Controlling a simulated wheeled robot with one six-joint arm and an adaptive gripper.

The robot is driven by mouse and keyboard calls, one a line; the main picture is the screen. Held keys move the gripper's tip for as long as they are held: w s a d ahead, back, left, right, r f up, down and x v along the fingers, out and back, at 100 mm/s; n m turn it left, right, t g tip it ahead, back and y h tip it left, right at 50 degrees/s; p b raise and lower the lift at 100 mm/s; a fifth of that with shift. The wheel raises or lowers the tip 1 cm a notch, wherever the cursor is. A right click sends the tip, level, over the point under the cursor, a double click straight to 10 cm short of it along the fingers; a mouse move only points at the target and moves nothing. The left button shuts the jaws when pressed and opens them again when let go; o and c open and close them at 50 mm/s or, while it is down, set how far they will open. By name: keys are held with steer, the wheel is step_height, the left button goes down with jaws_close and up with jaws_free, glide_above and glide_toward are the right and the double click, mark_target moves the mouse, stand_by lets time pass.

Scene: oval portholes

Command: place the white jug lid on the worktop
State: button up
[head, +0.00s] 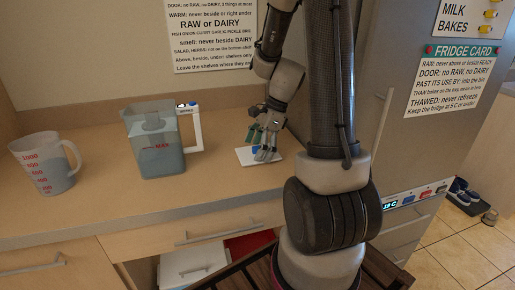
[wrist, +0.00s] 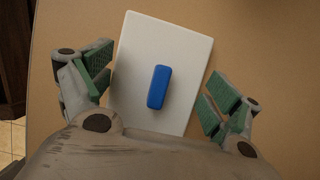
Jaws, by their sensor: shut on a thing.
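The white jug lid (head: 245,157) is a flat white rectangle with a blue grip (wrist: 158,88) in its middle. In the wrist view the lid (wrist: 187,60) lies between the fingers of my gripper (wrist: 157,90), tilted a little in the picture. My gripper (head: 263,150) is shut on the lid, its green-padded fingers spread to the lid's width at its two sides. In the head view the lid is at or just above the worktop (head: 215,185), right of the jug; I cannot tell whether it touches. The fingers hide part of it.
A clear measuring cup (head: 43,165) stands at the far left. The fridge (head: 420,130) is on the right. Bare worktop lies in front of the lid.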

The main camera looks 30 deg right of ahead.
steer(key=shift+f, duration=0.15)
steer(key=o, duration=0.7)
steer(key=shift+o, duration=0.2)
